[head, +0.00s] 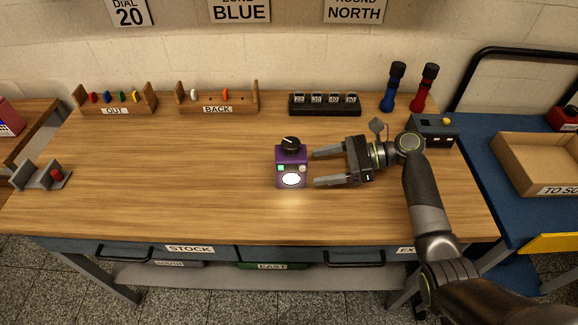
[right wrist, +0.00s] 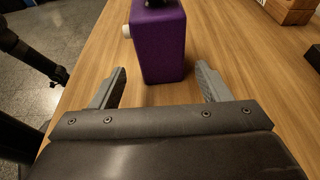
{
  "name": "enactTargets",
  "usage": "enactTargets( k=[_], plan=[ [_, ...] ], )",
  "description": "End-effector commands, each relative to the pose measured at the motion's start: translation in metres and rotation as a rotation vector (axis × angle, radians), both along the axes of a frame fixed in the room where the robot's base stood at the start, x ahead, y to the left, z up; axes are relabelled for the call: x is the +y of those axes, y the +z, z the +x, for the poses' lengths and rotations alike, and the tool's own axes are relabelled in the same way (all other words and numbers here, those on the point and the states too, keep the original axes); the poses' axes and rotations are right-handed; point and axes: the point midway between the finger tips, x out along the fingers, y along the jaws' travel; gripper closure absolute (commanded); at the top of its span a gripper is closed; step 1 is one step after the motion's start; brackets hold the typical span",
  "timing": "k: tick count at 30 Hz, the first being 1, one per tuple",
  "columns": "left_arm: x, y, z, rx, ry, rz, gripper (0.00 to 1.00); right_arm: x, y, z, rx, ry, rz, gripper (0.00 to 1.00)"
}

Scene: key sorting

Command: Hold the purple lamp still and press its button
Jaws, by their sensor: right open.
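The purple lamp (head: 291,165) stands upright near the middle of the wooden table, with a black knob (head: 290,144) on top and a lit white round face (head: 291,180) on its front. A small pale button (head: 303,168) shows on its front, beside a greenish patch. My right gripper (head: 316,168) is open just right of the lamp, its fingers pointing at the lamp's side. In the right wrist view the lamp (right wrist: 158,42) is ahead of the open fingers (right wrist: 160,85), apart from them, and its top is cut off. A white knob-like part (right wrist: 126,31) sticks out at its left.
Wooden racks labelled OUT (head: 115,104) and BACK (head: 218,103) stand at the back. A black number block (head: 325,104), a blue flashlight (head: 392,88) and a red flashlight (head: 425,88) stand further right. A grey holder (head: 42,176) is at far left. The table around the lamp is clear.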

Motion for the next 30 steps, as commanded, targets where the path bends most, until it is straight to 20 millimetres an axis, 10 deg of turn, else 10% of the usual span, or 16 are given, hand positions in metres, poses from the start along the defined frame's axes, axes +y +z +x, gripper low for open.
enactTargets(
  k=[7, 30],
  plan=[
    [0.0, -0.037, 0.005, -0.005, -0.001, 0.0, 0.13, 0.034, -0.017, 0.0, -0.003, 0.002, 0.002, 0.3],
    [0.0, -0.015, 0.01, -0.014, -0.002, 0.0, 0.13, 0.07, -0.022, 0.0, 0.0, 0.0, -0.001, 0.35]
  ],
)
